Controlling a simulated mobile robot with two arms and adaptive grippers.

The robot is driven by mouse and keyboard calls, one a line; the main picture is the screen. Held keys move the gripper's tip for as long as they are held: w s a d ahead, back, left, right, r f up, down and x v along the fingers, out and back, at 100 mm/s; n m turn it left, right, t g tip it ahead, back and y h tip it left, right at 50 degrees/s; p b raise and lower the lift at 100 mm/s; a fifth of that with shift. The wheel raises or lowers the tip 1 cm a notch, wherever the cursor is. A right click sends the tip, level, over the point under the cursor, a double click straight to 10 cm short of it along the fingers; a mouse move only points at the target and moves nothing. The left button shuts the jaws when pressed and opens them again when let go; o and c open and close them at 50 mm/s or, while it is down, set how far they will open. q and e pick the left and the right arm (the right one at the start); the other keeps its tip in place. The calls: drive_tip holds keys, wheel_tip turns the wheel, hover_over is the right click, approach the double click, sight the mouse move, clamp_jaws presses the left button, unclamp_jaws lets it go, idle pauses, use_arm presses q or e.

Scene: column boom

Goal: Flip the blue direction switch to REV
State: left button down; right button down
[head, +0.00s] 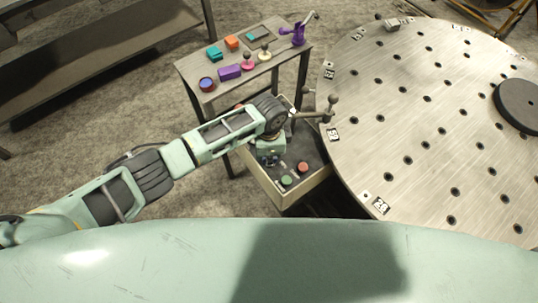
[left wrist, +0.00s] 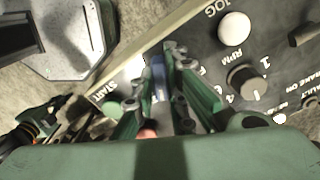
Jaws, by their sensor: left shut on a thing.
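The blue direction switch (left wrist: 158,72) shows between my left gripper's green fingers (left wrist: 163,84) in the left wrist view. The fingers are shut on it, and they cover much of the switch and its label. I cannot read which way it points. In the head view my left gripper (head: 268,160) reaches down onto the dark control panel (head: 312,150), and the switch is hard to make out there. My right gripper is in neither view.
On the panel are a green button (head: 287,181), a red button (head: 303,167), a white JOG button (left wrist: 234,28) and an RPM knob (left wrist: 243,80). A large perforated round table (head: 430,120) stands close on the right. A small bench (head: 215,85) with coloured parts stands behind.

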use_arm(q)
drive_tip(key=shift+m, duration=0.6)
drive_tip(key=c, duration=1.8)
unclamp_jaws()
drive_tip(key=shift+o, duration=0.2)
wheel_tip(320, 180, up, 12)
